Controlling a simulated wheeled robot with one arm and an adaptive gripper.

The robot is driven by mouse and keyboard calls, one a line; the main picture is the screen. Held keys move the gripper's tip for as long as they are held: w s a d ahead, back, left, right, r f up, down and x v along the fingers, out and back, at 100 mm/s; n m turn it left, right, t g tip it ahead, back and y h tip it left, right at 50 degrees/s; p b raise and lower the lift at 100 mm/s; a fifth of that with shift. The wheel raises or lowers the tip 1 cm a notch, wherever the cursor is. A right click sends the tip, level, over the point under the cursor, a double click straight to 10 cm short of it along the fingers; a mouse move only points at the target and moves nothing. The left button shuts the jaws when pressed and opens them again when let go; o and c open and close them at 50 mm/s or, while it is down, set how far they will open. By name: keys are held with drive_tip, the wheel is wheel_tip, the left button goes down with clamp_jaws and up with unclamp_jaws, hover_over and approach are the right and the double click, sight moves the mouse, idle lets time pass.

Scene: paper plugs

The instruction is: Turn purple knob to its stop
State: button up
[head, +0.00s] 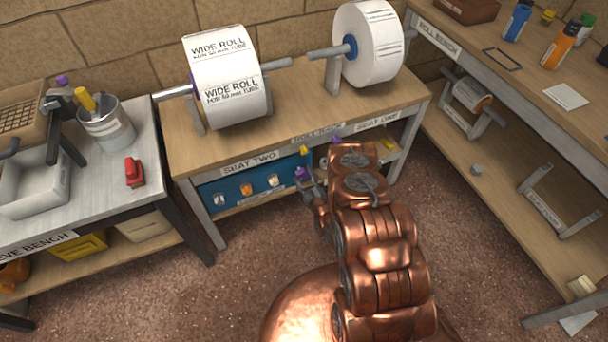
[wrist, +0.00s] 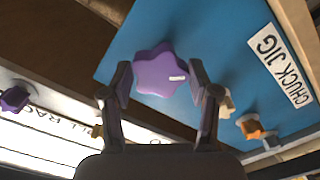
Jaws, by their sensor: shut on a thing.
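The purple knob (wrist: 160,72) is a lobed star shape with a white mark on its right side, mounted on a blue panel (wrist: 205,35). In the wrist view my gripper (wrist: 160,80) has one finger on each side of the knob, shut on it. In the head view the knob (head: 301,173) shows small at the right end of the blue panel (head: 232,190), below the bench edge. My gripper (head: 308,186) reaches it there, and my copper arm hides part of the area.
A white label reading CHUCK JIG (wrist: 280,65) is on the panel. An orange knob (wrist: 250,127) is beside it. Another purple knob (wrist: 15,98) is at the left of the wrist view. The floor (head: 200,290) is clear.

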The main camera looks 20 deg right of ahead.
drive_tip(key=shift+n, duration=1.2)
drive_tip(key=n, duration=0.2)
drive_tip(key=shift+n, duration=0.4)
drive_tip(key=o, duration=1.1)
drive_tip(key=shift+o, duration=0.2)
drive_tip(key=m+b, duration=0.2)
drive_tip(key=m, duration=0.4)
drive_tip(key=shift+f+m+b, duration=0.15)
drive_tip(key=shift+m+b, duration=0.15)
drive_tip(key=shift+b, duration=0.05)
drive_tip(key=m+b, duration=0.2)
drive_tip(key=m, duration=0.2)
drive_tip(key=shift+b, duration=0.4)
drive_tip(key=shift+m, duration=0.7)
